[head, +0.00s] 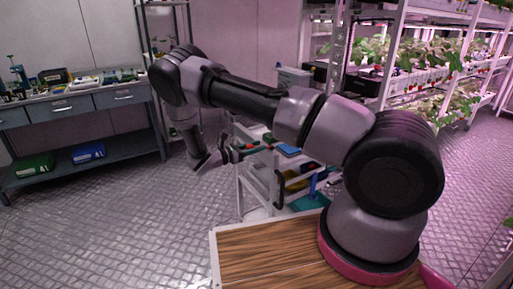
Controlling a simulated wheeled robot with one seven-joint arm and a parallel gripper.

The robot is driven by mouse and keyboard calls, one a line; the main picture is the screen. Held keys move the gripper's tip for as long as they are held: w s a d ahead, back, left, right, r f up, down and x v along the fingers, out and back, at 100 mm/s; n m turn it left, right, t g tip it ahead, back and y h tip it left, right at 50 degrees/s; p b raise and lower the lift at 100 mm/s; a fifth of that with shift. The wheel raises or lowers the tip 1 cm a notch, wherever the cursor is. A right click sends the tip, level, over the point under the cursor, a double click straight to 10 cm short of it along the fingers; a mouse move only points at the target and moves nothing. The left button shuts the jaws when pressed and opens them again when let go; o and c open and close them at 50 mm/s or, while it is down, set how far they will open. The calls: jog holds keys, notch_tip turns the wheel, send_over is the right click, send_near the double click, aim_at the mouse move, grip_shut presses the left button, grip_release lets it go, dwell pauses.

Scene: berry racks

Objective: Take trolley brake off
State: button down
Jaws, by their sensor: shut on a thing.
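The trolley (241,190) is a white-framed cart with shelves, standing on the floor just beyond the wooden top in front of me. My arm reaches over and down to its left side. My gripper (231,149) is at the trolley's upper left edge, pointing right, and is shut on a small part there, which looks like the trolley brake. A small red spot (248,147) shows beside the fingertips. The brake's shape and its position are too small and too covered by the gripper to tell.
A grey workbench (85,106) with drawers and tools stands at the left, with green and blue bins below. Plant racks (398,70) with leafy plants fill the back right. A wooden top (262,255) lies close in front. The patterned floor at the left is clear.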

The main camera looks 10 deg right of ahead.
jog(key=shift+r, duration=0.15)
jog(key=r+y, duration=0.1)
jog(key=d+r+g+y, duration=0.1)
jog(key=y, duration=0.1)
jog(key=shift+w+y, duration=0.2)
jog(key=shift+y, duration=0.1)
jog(key=d+r+y, duration=0.1)
jog(key=y, duration=0.1)
jog(key=d+r+g+y, duration=0.1)
jog(key=y, duration=0.1)
jog(key=shift+w+d+g, duration=0.15)
jog(key=shift+w+g, duration=0.15)
jog(key=shift+w, duration=0.05)
jog(key=y, duration=0.1)
jog(key=d+y, duration=0.1)
jog(key=d+g+y, duration=0.1)
jog(key=shift+w+d+r+y, duration=0.1)
jog(key=shift+w+r+y, duration=0.2)
jog(key=shift+w+r, duration=0.05)
jog(key=shift+w+d+g+y, duration=0.2)
jog(key=shift+d+y, duration=0.25)
jog(key=shift+y, duration=0.35)
jog(key=shift+w+d+g+y, duration=0.1)
jog(key=shift+d+g+y, duration=0.3)
jog(key=shift+y, duration=0.4)
jog(key=shift+d, duration=0.1)
jog(key=shift+c, duration=2.4)
grip_release()
